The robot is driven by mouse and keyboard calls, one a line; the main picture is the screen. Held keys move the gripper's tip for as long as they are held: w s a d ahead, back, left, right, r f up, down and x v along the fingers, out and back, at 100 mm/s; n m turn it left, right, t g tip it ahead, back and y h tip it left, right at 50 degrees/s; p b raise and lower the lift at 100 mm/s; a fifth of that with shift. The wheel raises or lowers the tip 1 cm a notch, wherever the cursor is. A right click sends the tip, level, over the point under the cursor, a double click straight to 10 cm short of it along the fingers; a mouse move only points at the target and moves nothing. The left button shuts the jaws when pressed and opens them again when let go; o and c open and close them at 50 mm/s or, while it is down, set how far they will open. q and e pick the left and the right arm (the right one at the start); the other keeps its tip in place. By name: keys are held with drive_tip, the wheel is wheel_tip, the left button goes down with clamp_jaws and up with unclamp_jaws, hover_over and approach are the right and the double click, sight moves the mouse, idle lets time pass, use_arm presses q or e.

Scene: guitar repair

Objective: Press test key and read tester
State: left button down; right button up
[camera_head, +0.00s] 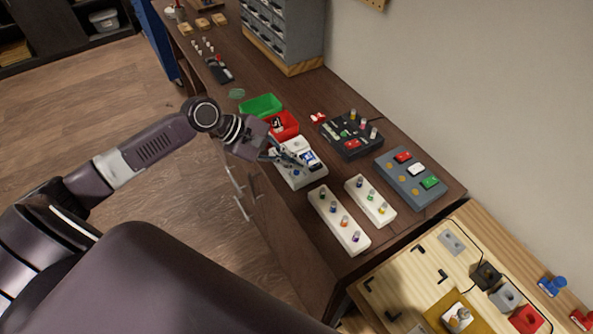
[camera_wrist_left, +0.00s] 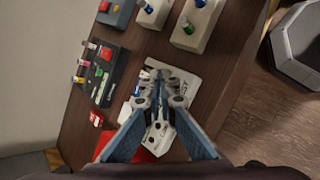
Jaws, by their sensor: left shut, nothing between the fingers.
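A white box with a blue-and-white panel and a blue button, apparently the tester (camera_head: 312,176), lies on the brown workbench near its front edge. My left gripper (camera_head: 301,162) is over it, shut and empty, and covers part of its top. In the left wrist view the gripper (camera_wrist_left: 161,84) is in front of the white tester (camera_wrist_left: 187,73), hiding much of its face. I cannot tell whether the fingertips touch a key, and no reading is legible. My right gripper is not in view.
A dark box with several knobs (camera_head: 346,148), a grey box with coloured buttons (camera_head: 391,184) and two white blocks with pegs (camera_head: 329,229) crowd the bench nearby.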

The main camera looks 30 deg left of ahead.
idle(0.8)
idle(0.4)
use_arm(q)
drive_tip(key=shift+f+p, duration=0.25)
drive_tip(key=shift+p, duration=0.2)
drive_tip(key=shift+f, duration=0.15)
drive_tip(key=shift+f, duration=0.45)
idle(0.5)
drive_tip(key=shift+r+p, duration=0.9)
drive_tip(key=shift+p, duration=0.5)
